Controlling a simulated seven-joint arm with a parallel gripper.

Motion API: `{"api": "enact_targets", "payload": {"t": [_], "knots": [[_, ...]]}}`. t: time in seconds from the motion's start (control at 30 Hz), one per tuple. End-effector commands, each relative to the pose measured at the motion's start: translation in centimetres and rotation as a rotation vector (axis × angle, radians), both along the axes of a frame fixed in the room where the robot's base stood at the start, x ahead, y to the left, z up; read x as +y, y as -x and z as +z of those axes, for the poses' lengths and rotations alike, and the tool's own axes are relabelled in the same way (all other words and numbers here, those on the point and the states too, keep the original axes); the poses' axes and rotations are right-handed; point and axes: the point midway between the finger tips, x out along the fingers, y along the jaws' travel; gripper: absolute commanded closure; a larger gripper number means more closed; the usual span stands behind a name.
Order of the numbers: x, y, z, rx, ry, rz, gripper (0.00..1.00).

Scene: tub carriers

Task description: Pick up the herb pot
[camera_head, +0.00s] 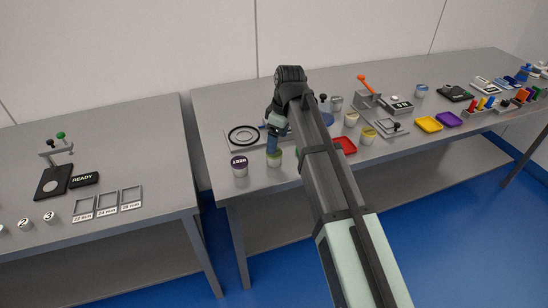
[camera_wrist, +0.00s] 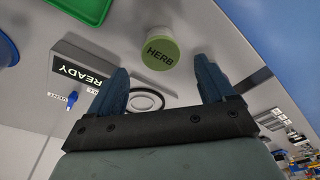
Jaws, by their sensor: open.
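The herb pot (camera_wrist: 161,52) is a small white tub with a green lid marked HERB. In the wrist view it stands ahead of my fingertips, roughly centred across the gap and apart from both fingers. My gripper (camera_wrist: 163,76) is open and empty, with a dark blue finger on each side. In the head view my gripper (camera_head: 273,149) points down just above the herb pot (camera_head: 275,159), near the front left of the right-hand table. The fingers partly cover the pot there.
A purple-lidded tub (camera_head: 239,166) stands just left of the herb pot. A ring on a plate (camera_head: 243,135) lies behind. The table's front edge is close.

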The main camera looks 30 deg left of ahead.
Motion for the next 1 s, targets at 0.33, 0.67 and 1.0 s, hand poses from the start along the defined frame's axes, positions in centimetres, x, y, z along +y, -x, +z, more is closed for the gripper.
{"api": "enact_targets", "payload": {"t": [0.33, 0.67, 1.0], "knots": [[0.3, 0.0, -1.7, 0.0, 0.0, -0.001, 0.18], [1.0, 0.2, -5.0, 0.001, 0.001, -0.001, 0.18], [1.2, 0.1, -6.6, -0.001, 0.0, -0.001, 0.18]]}}
